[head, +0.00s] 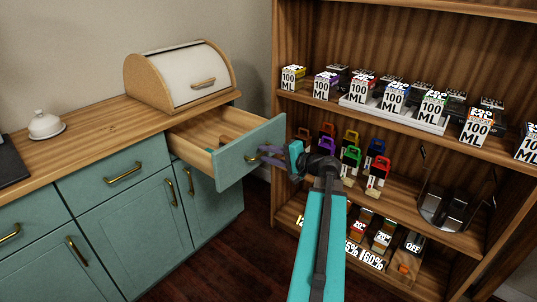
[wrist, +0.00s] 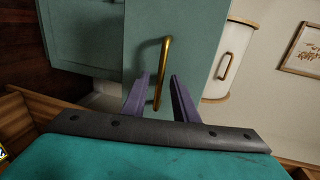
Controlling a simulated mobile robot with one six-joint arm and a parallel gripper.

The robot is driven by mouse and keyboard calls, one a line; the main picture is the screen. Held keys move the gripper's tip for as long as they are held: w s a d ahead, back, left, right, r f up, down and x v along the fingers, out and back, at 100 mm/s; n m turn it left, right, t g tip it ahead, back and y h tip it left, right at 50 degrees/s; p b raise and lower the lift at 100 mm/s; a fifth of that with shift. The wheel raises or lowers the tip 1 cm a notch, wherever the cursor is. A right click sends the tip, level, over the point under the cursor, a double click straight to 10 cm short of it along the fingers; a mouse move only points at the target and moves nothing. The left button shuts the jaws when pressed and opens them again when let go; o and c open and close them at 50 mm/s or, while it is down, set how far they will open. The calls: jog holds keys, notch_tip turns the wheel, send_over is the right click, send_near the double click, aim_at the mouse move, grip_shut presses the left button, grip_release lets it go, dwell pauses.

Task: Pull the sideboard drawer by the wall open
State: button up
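The sideboard drawer (head: 237,153), with a teal front and pale wooden sides, stands far out of the sideboard (head: 120,205) at its right end. The brass handle (wrist: 164,65) runs lengthwise between the purple fingers of my gripper (wrist: 158,85) in the wrist view. The fingers stand apart with a gap on each side of the handle. In the head view my gripper (head: 268,154) is at the drawer front and partly covers the handle.
A bread box (head: 185,78) and a white lidded dish (head: 45,124) stand on the sideboard top. A wooden shelf unit (head: 400,160) with several small boxes and coloured items stands close on the right. Dark floor (head: 200,265) is clear in front of the sideboard.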

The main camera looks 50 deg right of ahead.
jog(key=b+v, duration=0.4)
jog(key=v, duration=0.9)
dwell(0.4)
jog(key=shift+s+r+b, duration=0.15)
jog(key=shift+s+b, duration=0.15)
jog(key=shift+b, duration=0.2)
jog(key=shift+w, duration=0.1)
